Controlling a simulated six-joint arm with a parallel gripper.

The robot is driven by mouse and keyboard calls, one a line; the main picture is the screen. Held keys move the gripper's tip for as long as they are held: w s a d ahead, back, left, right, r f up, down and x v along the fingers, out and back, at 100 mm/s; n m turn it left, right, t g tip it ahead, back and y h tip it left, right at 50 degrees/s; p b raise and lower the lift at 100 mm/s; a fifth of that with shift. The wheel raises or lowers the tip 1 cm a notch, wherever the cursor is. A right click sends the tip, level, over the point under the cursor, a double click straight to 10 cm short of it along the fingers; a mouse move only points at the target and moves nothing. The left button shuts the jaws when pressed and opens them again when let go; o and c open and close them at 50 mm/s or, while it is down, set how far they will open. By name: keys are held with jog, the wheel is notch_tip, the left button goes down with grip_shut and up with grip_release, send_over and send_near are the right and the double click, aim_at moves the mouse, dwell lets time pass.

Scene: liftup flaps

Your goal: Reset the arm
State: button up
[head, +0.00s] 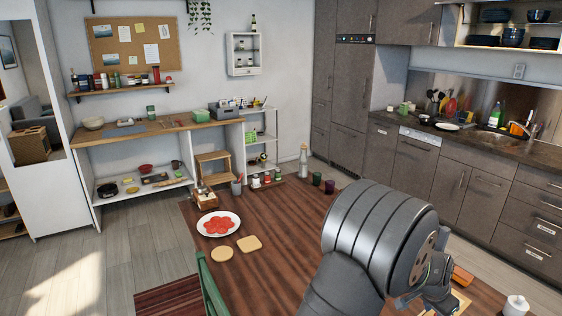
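My grey arm rises from the bottom edge and bends over the right part of the dark wooden table (275,275). My gripper (428,300) is at the lower right, low over the table and partly hidden behind my thick grey wrist. Its fingers are too small and too covered to tell whether they are apart or hold anything. An orange-brown item (462,276) and a light board (458,303) lie close beside it; I cannot tell whether it touches them.
A white plate with red slices (218,224) and two bread slices (249,243) lie left on the table. A bottle (303,161), dark cups (329,187) and small jars stand at its far end. A white jar (515,306) is at lower right. The table's middle is clear.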

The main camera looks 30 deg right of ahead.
jog(key=s+a+r+n, duration=0.1)
jog(key=s+a, duration=0.2)
jog(key=s, duration=0.4)
jog(key=s+a+n+t, duration=0.1)
jog(key=s+a, duration=0.2)
jog(key=s, duration=0.3)
jog(key=s+a+r+n, duration=0.1)
jog(key=s+a, duration=0.3)
jog(key=s, duration=0.3)
jog(key=shift+n, duration=0.3)
jog(key=w+d+f, duration=0.1)
jog(key=w+f, duration=0.1)
jog(key=w+d+f, duration=0.2)
jog(key=w, duration=0.1)
jog(key=w+d+f, duration=0.1)
jog(key=w+d, duration=0.1)
jog(key=w, duration=0.1)
jog(key=shift+w+d+f, duration=0.1)
jog(key=shift+w+f, duration=0.1)
jog(key=shift+f, duration=0.2)
jog(key=shift+w+d+f, duration=0.3)
jog(key=shift+w+f, duration=0.1)
jog(key=shift+w, duration=0.2)
